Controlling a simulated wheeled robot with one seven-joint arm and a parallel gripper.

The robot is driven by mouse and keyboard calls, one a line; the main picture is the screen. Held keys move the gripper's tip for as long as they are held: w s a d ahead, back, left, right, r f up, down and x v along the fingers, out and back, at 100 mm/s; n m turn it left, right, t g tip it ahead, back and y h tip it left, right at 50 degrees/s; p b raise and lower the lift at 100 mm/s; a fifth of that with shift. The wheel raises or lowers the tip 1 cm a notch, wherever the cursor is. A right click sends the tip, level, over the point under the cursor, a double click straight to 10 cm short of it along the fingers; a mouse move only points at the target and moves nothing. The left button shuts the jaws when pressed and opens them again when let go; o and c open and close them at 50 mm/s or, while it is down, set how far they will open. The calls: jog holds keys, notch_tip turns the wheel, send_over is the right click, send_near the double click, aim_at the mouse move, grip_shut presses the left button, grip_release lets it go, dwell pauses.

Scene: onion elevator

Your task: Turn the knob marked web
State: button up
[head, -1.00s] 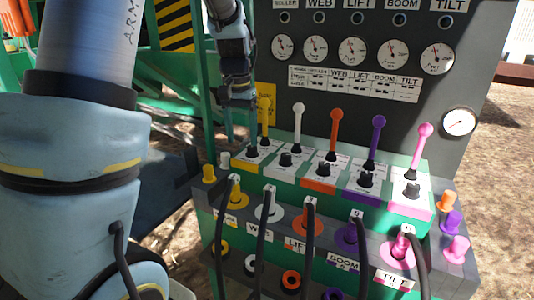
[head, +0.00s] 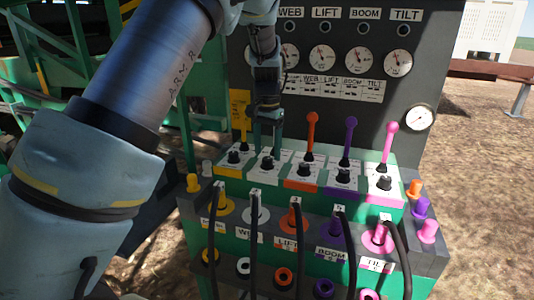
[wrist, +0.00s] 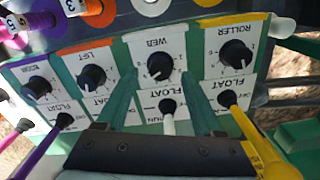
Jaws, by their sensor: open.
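The knob marked web (wrist: 160,66) is a black dial on a white plate, upside down in the wrist view. In the head view the web knob (head: 267,163) is on the sloped panel, second from the left. My gripper (head: 267,146) points down just above it, jaws open. In the wrist view my gripper (wrist: 156,78) has its green fingers on either side of the knob, and I cannot tell whether they touch it. The white web lever (wrist: 168,118) stands between the fingers; the gripper hides it in the head view.
The roller knob (wrist: 235,53) and lift knob (wrist: 94,78) flank the web knob. The yellow lever (head: 244,120) and orange lever (head: 311,130) stand close on either side. Gauges (head: 326,60) are on the grey wall behind. Black hoses (head: 253,245) hang in front below.

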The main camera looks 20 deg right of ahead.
aim_at(267, 163)
jog(key=shift+f, duration=1.35)
jog(key=shift+c, duration=0.3)
grip_shut()
